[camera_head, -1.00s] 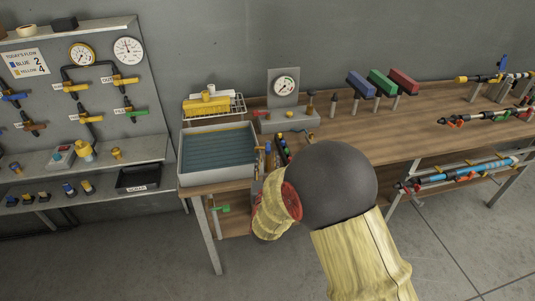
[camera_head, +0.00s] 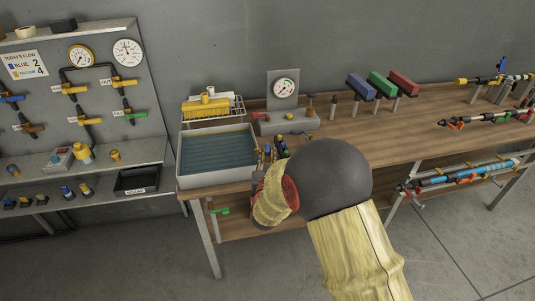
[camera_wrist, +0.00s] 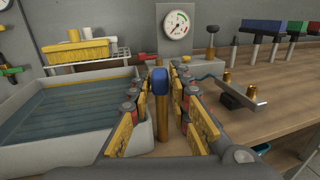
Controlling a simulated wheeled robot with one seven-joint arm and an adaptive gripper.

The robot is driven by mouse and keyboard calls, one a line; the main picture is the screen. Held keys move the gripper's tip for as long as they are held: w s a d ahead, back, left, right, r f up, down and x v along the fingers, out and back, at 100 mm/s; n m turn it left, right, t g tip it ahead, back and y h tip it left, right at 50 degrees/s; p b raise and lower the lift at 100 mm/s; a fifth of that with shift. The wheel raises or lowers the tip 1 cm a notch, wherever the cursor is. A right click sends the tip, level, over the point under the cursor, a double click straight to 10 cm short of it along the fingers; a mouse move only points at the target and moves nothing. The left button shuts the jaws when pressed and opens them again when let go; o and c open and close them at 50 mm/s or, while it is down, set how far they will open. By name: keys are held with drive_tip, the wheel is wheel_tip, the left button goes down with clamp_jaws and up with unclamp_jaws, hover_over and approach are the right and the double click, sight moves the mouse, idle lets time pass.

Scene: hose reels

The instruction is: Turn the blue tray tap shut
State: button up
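The blue tap (camera_wrist: 160,82) stands upright in the wrist view, a blue handle on top of a brass stem, beside the right wall of the grey tray (camera_wrist: 138,140). The tray holds blue-looking water and also shows in the head view (camera_head: 180,160). My gripper (camera_wrist: 158,72) is open, with one yellow-padded finger on each side of the tap. Gaps show between both fingers and the handle. In the head view my gripper (camera_head: 275,153) is at the tray's right edge, partly behind my arm, and the tap cannot be made out clearly there.
A gauge (camera_wrist: 177,24) stands on a grey block behind. A bar with brass pegs (camera_wrist: 242,95) lies to the right. Red, green and blue blocks on posts (camera_head: 382,84) stand along the back. The wooden bench middle is clear.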

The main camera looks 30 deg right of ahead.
sight(266, 144)
clamp_jaws()
drive_tip(key=shift+w+a, duration=0.1)
drive_tip(key=shift+a, duration=0.05)
drive_tip(key=m+g+h, duration=0.1)
drive_tip(key=a+m+g+h, duration=0.1)
drive_tip(key=h, duration=0.1)
drive_tip(key=w+m+g+h, duration=0.1)
drive_tip(key=shift+w+a+m+g+h+p, duration=0.1)
drive_tip(key=shift+a+m+g+h+p, duration=0.2)
drive_tip(key=shift+m+g+p, duration=0.1)
drive_tip(key=m+g+h, duration=0.1)
drive_tip(key=w+m+g+h, duration=0.1)
drive_tip(key=g, duration=0.1)
drive_tip(key=m+g+h+p, duration=0.1)
drive_tip(key=shift+w+a+m+g, duration=0.15)
drive_tip(key=shift+a+m+g, duration=0.15)
drive_tip(key=shift+g, duration=0.1)
drive_tip(key=shift+w+m+g+h+p, duration=0.15)
drive_tip(key=shift+w+m+g+p, duration=0.35)
drive_tip(key=shift+m+g, duration=1.1)
drive_tip(key=shift+w+m+g+h+p, duration=0.1)
drive_tip(key=shift+w+m+g+p, duration=0.5)
drive_tip(key=shift+g, duration=1.65)
drive_tip(key=shift+w+m+g+h+p, duration=0.15)
drive_tip(key=shift+w+m+g, duration=0.45)
drive_tip(key=shift+m+g, duration=1.2)
drive_tip(key=shift+g, duration=0.45)
